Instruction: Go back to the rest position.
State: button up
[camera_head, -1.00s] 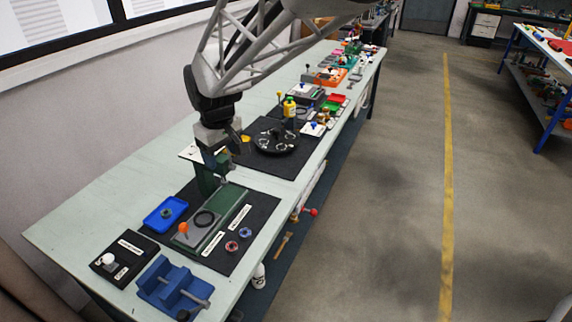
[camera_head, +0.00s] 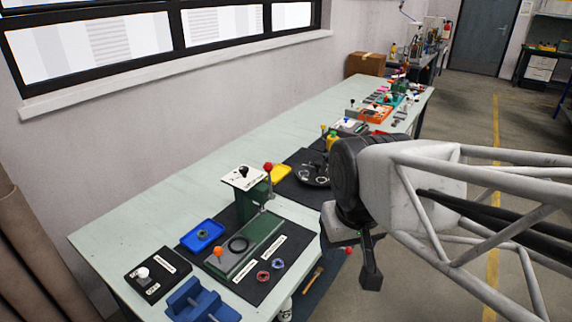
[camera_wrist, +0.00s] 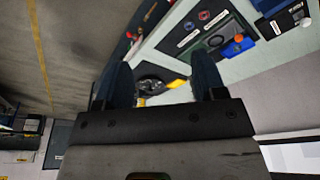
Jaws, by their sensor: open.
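My gripper (camera_wrist: 163,85) shows in the wrist view with its two dark fingers spread wide apart and nothing between them. In the head view my gripper (camera_head: 371,262) hangs at the right of the bench's front edge, apart from everything on the bench; its fingers partly overlap there. The green press-like fixture (camera_head: 247,250) with a red knob stands on a black mat on the bench, to the left of my gripper. A black ring lies on its base.
The pale green bench (camera_head: 140,217) carries a blue tray (camera_head: 202,236), a blue vise (camera_head: 200,302), a black box with a white knob (camera_head: 155,280), and two small rings. A round black plate (camera_head: 312,173) sits farther back. Open floor lies right of the bench.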

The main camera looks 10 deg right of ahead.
jog(key=shift+s+d+f, duration=0.1)
jog(key=shift+s+d, duration=0.05)
jog(key=shift+s, duration=0.35)
jog(key=shift+s+d+f, duration=0.1)
jog(key=shift+s, duration=0.35)
